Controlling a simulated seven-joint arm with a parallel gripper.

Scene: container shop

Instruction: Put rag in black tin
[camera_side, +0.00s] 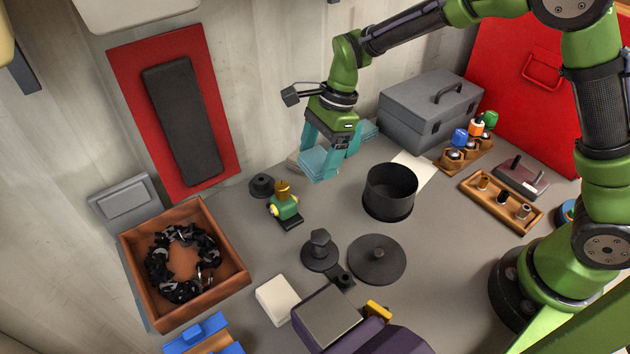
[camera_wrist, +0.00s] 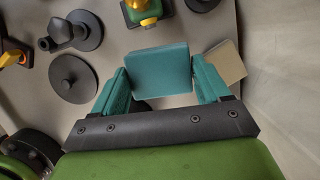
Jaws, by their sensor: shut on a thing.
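The rag looks like a flat teal slab (camera_side: 318,165), close in colour to my teal fingers. My gripper (camera_side: 325,155) is shut on it, with a finger at each side. In the wrist view the rag (camera_wrist: 158,70) spans the space between the fingers of my gripper (camera_wrist: 160,84). The gap between rag and table is hard to judge. The black tin (camera_side: 389,195) stands upright and open-topped to the right of my gripper in the side view.
A green-and-yellow figure (camera_side: 284,206) and a dark knobbed piece (camera_side: 320,250) stand in front of my gripper. A black lid (camera_side: 377,260) lies flat before the tin. A grey toolbox (camera_side: 425,115) stands behind. A beige pad (camera_wrist: 226,61) lies beside my gripper.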

